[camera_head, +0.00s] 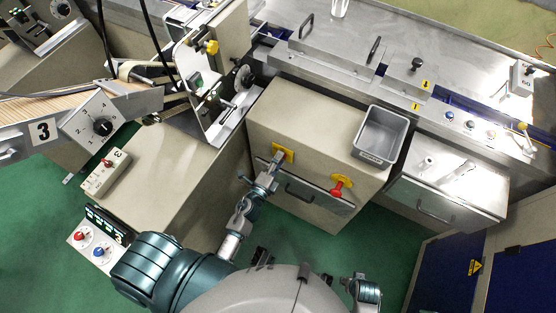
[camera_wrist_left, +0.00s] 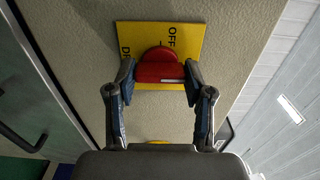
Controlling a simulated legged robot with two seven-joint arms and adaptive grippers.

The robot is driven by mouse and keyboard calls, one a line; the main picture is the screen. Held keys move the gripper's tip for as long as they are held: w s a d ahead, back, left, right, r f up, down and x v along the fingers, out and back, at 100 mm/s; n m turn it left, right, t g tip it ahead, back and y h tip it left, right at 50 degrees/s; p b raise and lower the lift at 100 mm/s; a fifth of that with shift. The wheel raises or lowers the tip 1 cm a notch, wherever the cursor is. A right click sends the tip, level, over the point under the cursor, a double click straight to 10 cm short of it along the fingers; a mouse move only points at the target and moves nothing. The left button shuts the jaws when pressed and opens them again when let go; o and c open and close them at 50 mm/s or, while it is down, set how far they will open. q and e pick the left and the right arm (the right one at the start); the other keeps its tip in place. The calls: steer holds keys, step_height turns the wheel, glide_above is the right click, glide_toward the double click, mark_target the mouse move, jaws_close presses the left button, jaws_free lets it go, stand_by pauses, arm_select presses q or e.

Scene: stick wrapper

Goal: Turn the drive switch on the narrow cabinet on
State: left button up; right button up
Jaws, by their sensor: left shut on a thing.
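The narrow beige cabinet (camera_head: 262,125) stands in the middle of the head view. On it is a yellow plate (camera_head: 288,150). In the left wrist view the plate (camera_wrist_left: 190,38) reads "OFF" and, partly hidden, "DR". The red drive switch knob (camera_wrist_left: 160,66) sits on this plate and has a white stripe near its lower edge. My left gripper (camera_wrist_left: 159,82) is shut on the knob, one finger at each side. In the head view my left gripper (camera_head: 277,160) reaches the plate and hides the knob.
A red handle (camera_head: 340,187) on a yellow mount juts out to the right on the same cabinet. A grey bin (camera_head: 383,134) sits on top. A drawer handle (camera_head: 300,193) lies below the plate. A large dial box (camera_head: 97,127) stands left. Green floor (camera_head: 385,245) is open at the right.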

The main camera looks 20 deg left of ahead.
arm_select(q)
steer(key=shift+s+d+f, duration=0.1)
steer(key=shift+d+f, duration=0.05)
steer(key=shift+f, duration=0.2)
steer(key=o, duration=1.2)
steer(key=shift+c, duration=0.2)
steer(key=shift+r, duration=0.1)
steer(key=shift+r, duration=0.1)
steer(key=s+a, duration=0.1)
steer(key=s, duration=1)
steer(key=shift+s, duration=0.4)
steer(key=shift+a, duration=0.15)
